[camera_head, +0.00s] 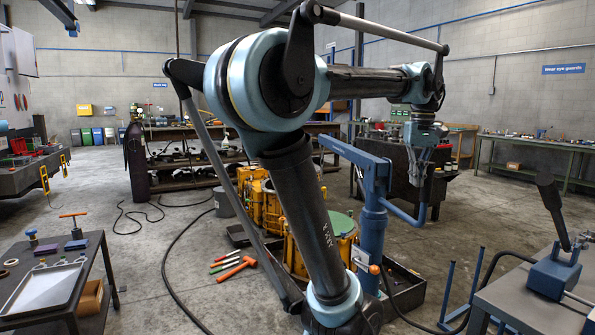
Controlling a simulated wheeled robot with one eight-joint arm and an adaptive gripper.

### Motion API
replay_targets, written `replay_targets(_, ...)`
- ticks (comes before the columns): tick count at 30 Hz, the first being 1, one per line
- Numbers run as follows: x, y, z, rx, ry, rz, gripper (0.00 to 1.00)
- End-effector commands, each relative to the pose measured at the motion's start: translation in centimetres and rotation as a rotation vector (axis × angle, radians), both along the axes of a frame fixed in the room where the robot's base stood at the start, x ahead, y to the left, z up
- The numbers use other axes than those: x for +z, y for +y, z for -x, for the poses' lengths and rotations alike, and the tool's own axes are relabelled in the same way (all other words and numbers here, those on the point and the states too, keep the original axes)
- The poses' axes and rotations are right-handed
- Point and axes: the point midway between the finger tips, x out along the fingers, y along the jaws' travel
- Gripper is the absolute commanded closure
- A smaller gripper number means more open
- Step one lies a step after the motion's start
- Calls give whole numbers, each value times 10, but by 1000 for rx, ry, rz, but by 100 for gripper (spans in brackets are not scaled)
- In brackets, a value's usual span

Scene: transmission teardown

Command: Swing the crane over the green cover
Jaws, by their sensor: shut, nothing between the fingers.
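A bent blue bar (405,217) comes off the post to the right and rises towards my gripper. The round green cover (340,222) lies on a yellow housing (342,250), left of the crane post; my arm hides its left part. My gripper (418,178) points down, shut, to the right of the post beside the bar's raised end. I cannot tell whether it touches the bar.
Another yellow housing (262,208) stands behind my arm. Orange-handled tools (236,268) and a black cable lie on the floor. A dark tray (405,282) sits by the crane foot. A grey bench (520,300) fills the lower right; a tray table (50,285) stands left.

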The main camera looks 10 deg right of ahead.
Motion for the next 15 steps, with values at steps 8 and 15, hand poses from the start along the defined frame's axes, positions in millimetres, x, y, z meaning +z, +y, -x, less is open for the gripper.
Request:
replay_targets(8, 32, -8, 1, -9, 3, 18, 100)
replay_targets(15, 55, -7, 2, -9, 4, 17, 100)
